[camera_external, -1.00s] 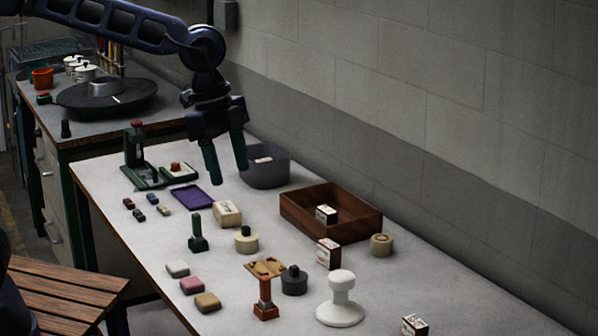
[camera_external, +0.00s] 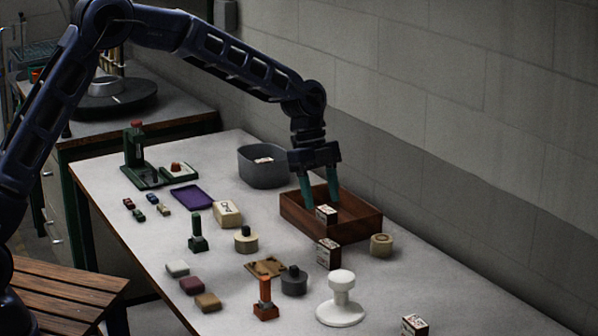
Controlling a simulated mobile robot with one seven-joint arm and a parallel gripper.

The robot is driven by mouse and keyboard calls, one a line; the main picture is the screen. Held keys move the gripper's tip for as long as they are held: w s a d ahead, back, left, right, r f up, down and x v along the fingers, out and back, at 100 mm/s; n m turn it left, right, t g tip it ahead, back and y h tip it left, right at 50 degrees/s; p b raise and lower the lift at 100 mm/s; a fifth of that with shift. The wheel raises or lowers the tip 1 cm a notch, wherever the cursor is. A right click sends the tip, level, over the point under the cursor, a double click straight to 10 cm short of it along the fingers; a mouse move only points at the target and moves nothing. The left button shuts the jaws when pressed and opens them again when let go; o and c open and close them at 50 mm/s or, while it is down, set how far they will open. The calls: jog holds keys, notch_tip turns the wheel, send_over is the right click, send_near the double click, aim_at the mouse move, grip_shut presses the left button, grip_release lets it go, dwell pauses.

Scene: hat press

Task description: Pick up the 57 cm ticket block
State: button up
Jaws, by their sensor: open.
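My gripper (camera_external: 320,198) is open and points down over the wooden tray (camera_external: 348,235). Its two green fingers are apart, and nothing shows between them. A small white-and-dark ticket block (camera_external: 326,215) with dark print is inside the tray, just below and near the fingertips. I cannot tell if the fingers touch it. A similar block (camera_external: 328,254) stands on the table in front of the tray. Another block (camera_external: 414,325) is at the near right edge of the picture. The print is too small to read, so I cannot tell which is 57 cm.
A grey bin (camera_external: 264,170) with a pale labelled item stands left of the tray. A round tan block (camera_external: 381,245), a white stand (camera_external: 341,302), an orange stamp stand (camera_external: 265,300) and a cream block (camera_external: 227,214) stand around it. The wall rises behind the table.

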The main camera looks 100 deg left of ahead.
send_near(328, 243)
jog(key=f, duration=0.1)
jog(key=shift+m+h, duration=0.3)
jog(key=shift+m, duration=0.1)
jog(key=x, duration=0.3)
jog(key=a+x, duration=0.1)
jog(key=x, duration=0.1)
jog(key=shift+d+f, duration=0.1)
jog(key=shift+f, duration=0.15)
jog(key=shift+d+x, duration=0.15)
jog(key=shift+x, duration=1.2)
jog(key=shift+d+x, duration=0.1)
jog(key=shift+x, duration=1.2)
jog(key=shift+w+r, duration=0.1)
jog(key=c, duration=1.1)
jog(key=shift+o, duration=0.2)
